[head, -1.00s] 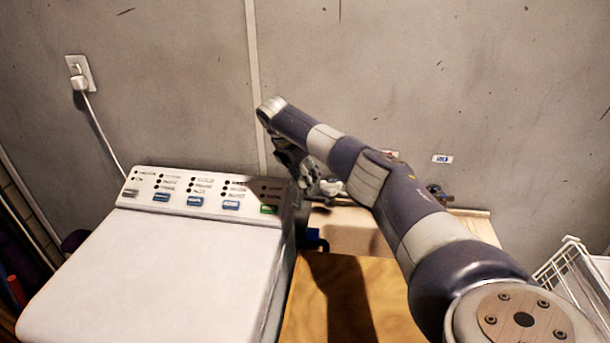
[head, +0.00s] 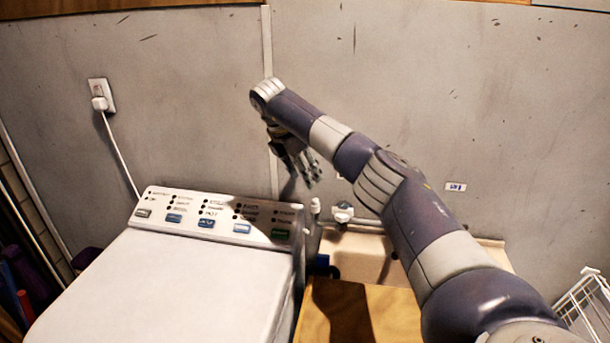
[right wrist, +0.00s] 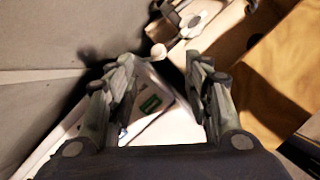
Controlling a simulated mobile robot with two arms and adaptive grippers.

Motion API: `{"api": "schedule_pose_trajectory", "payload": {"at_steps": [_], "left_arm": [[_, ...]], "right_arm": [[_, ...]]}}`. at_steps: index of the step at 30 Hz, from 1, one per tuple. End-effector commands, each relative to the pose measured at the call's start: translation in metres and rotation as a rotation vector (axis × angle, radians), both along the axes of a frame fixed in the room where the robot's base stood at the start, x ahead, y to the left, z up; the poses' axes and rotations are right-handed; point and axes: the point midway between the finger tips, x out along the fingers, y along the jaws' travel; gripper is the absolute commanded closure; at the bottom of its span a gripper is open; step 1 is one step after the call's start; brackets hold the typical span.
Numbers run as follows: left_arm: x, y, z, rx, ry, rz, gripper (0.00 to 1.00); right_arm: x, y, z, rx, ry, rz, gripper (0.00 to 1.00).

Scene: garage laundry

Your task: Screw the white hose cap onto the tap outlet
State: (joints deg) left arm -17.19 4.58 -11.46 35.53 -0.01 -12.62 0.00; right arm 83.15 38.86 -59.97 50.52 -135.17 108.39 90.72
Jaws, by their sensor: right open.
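The white hose cap (head: 316,205) seems to be the small pale end standing upright beside the washer's back right corner. It shows as a rounded white knob in the right wrist view (right wrist: 158,51). The tap (head: 343,212), with a white cross-shaped handle, is just right of it; the handle also shows in the right wrist view (right wrist: 193,24). I cannot tell whether cap and outlet touch. My right gripper (head: 312,180) is open and empty, above and slightly left of the cap. In the right wrist view the cap lies beyond the gap between its fingertips (right wrist: 160,60). My left gripper is out of view.
The white washing machine (head: 170,285) and its raised control panel (head: 215,215) stand left of the tap. A wooden surface (head: 360,312) lies in front of a pale basin (head: 358,258). A white wire rack (head: 585,300) stands far right.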

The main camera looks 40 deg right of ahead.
Motion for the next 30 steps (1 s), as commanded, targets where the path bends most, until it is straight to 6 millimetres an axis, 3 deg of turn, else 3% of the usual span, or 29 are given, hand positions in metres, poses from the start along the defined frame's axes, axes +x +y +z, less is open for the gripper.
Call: {"api": "schedule_pose_trajectory", "payload": {"at_steps": [5, 30], "left_arm": [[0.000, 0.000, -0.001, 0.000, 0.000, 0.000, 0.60], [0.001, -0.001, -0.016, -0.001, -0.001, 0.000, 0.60]], "right_arm": [[0.000, -0.001, -0.003, 0.000, 0.000, 0.000, 0.54], [0.001, -0.038, -0.060, 0.001, 0.001, 0.000, 0.54]]}}
